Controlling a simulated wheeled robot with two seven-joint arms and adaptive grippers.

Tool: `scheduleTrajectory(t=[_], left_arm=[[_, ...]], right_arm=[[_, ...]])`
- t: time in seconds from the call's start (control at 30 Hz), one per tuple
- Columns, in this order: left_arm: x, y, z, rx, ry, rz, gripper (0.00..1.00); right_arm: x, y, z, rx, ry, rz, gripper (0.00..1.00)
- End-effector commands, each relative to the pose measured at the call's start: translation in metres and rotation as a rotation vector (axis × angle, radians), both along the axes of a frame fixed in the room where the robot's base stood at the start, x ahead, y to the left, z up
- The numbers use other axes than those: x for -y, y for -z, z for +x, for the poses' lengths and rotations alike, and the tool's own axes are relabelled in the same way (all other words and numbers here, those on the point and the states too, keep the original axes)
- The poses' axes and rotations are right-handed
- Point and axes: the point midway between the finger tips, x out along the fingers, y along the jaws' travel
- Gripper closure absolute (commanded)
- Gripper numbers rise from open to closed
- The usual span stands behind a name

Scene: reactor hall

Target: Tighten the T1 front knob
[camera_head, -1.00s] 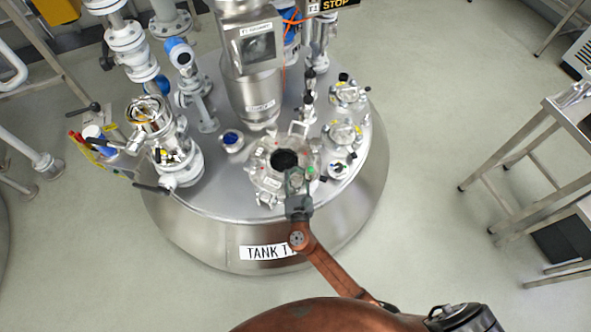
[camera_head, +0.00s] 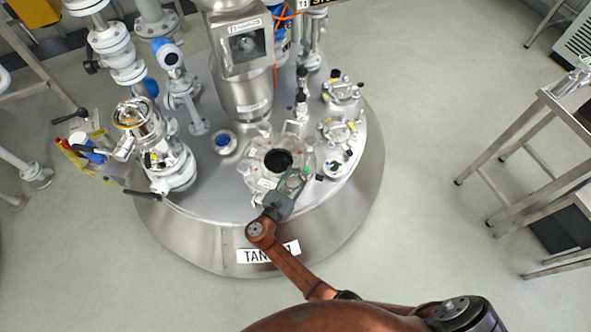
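The tank marked T1 (camera_head: 185,230) stands in front of me with a flat round metal top. Its round manway cover (camera_head: 252,172) has a dark opening in the middle and several clamps with knobs around its rim. A front clamp knob (camera_head: 258,196) shows at the near edge, beside the gripper and partly hidden by it. My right gripper (camera_head: 293,181) reaches in from the lower right, over the cover's near right edge. Its fingers are small in view and overlap the cover, so I cannot tell their opening or any contact. My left gripper is out of view.
A sensor column (camera_head: 232,75) rises behind the cover. Valves and pipes (camera_head: 165,150) crowd the tank's left side. Smaller flanged ports (camera_head: 340,130) sit to the right. A metal table (camera_head: 545,110) stands far right. The floor between is clear.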

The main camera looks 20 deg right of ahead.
Motion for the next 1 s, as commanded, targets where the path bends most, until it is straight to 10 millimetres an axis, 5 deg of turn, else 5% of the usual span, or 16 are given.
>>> scheduleTrajectory(t=[0.3, 0.93, 0.97, 1.0], left_arm=[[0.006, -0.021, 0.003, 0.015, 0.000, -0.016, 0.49], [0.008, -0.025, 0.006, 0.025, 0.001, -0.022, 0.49], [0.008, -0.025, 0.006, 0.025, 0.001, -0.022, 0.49], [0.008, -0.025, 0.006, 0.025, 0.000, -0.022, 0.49]], right_arm=[[0.002, 0.001, -0.006, -0.001, 0.152, 0.001, 1.00], [0.002, -0.002, -0.008, 0.002, 0.196, 0.002, 1.00], [0.002, -0.002, -0.008, 0.002, 0.196, 0.002, 0.77], [0.002, -0.002, -0.008, 0.002, 0.196, 0.002, 0.74]])
